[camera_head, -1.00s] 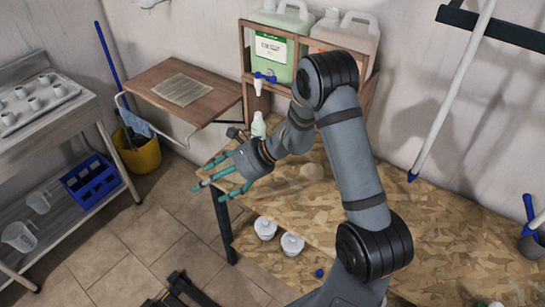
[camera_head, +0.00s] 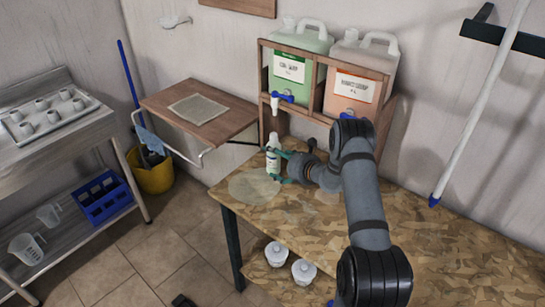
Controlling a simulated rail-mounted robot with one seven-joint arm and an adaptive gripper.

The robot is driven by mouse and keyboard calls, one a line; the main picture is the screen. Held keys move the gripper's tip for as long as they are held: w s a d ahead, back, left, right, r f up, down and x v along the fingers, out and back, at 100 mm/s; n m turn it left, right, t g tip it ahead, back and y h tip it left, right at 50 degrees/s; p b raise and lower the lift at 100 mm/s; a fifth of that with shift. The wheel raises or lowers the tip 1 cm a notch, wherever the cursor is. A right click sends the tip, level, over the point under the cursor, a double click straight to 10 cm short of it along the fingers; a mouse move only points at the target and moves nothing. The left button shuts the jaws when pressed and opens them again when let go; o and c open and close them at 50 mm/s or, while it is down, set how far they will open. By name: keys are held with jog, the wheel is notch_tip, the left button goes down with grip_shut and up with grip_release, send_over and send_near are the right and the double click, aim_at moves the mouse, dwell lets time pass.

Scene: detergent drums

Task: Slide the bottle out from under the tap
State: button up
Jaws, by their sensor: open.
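A small white bottle (camera_head: 272,156) with a pale label stands upright near the back left corner of the chipboard table (camera_head: 330,240). The white spout and blue handle of the left tap (camera_head: 277,100) are straight above it. The tap belongs to the green drum (camera_head: 300,50) in the wooden rack. My gripper (camera_head: 279,167) is open, with its teal fingers pointing left at the bottle's right side. One finger shows near the bottle's middle and another near its base. Whether the fingers touch the bottle, I cannot tell.
A pale round patch (camera_head: 254,188) lies on the table in front of the bottle. A pinkish drum (camera_head: 358,75) sits at the rack's right. A wooden wall shelf (camera_head: 200,120) is at the left, apart from the table. Two white lidded tubs (camera_head: 277,253) are below the tabletop.

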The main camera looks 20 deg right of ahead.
aim_at(275, 158)
jog(key=shift+x, duration=1.9)
jog(key=c, duration=1.5)
jog(key=o, duration=0.7)
jog(key=shift+c, duration=0.9)
